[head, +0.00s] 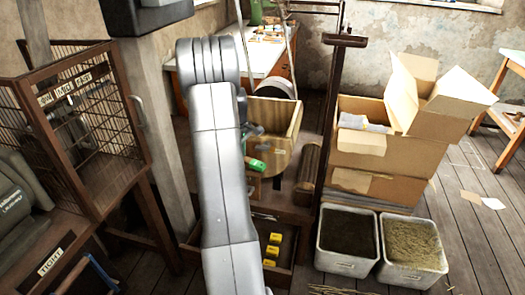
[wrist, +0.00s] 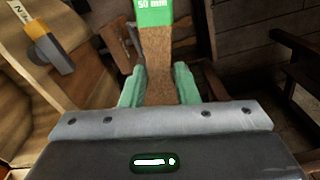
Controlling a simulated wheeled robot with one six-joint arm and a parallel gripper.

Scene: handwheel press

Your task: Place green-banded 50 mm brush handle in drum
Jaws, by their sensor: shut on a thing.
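The brush handle (wrist: 157,55) is a brown, cork-like piece with a green band marked "50 mm" at its far end. My gripper (wrist: 158,85) is shut on it, with one green finger pad on each side. In the head view the green band (head: 256,165) shows beside my arm, in front of a light wooden drum-like container (head: 285,110). Curved wood of what looks like this drum (wrist: 25,80) fills the left of the wrist view. The handle appears outside it. My arm hides part of the drum.
A grey piece with a yellow band (wrist: 50,48) is at the drum in the wrist view. A low tray with several yellow blocks (head: 273,245) lies below. A dark post (head: 331,120), cardboard box (head: 385,145) and two bins (head: 345,268) stand right; a mesh cage (head: 95,120) stands left.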

